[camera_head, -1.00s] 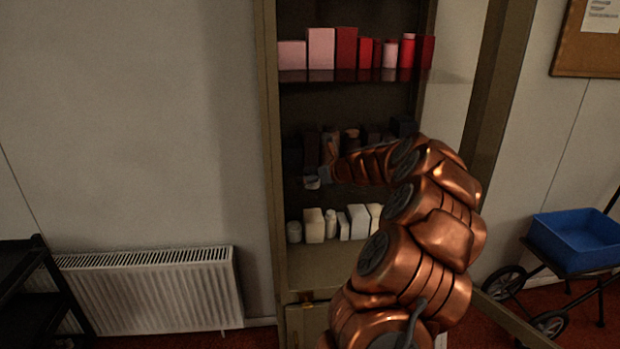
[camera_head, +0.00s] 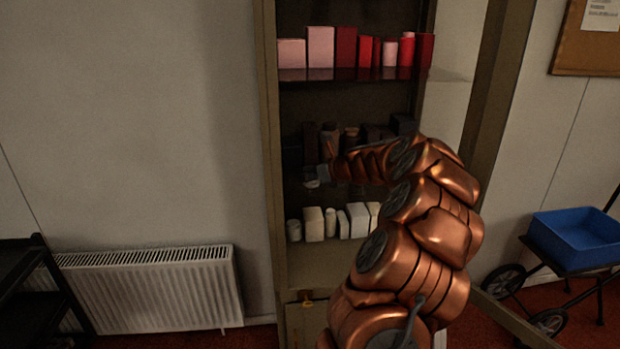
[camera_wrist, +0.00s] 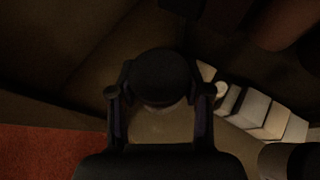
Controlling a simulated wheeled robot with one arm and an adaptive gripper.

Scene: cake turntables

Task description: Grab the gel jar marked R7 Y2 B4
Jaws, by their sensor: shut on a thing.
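My gripper (camera_head: 316,178) is in front of the cabinet's dark middle shelf in the head view, partly hidden by my arm. In the wrist view its two fingers (camera_wrist: 160,100) are closed on both sides of a dark, round-topped jar (camera_wrist: 160,68). The jar sits between the fingertips; no marking on it can be read. I cannot make the held jar out clearly in the head view. Several dark containers (camera_head: 328,140) stand on the middle shelf behind the gripper, and their labels are unreadable too.
Pink and red boxes (camera_head: 345,47) fill the upper shelf. White containers (camera_head: 314,224) stand on the lower shelf, close below my gripper, and show at right in the wrist view (camera_wrist: 255,108). A radiator (camera_head: 150,290) is at left; a blue crate (camera_head: 575,238) on a cart is at right.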

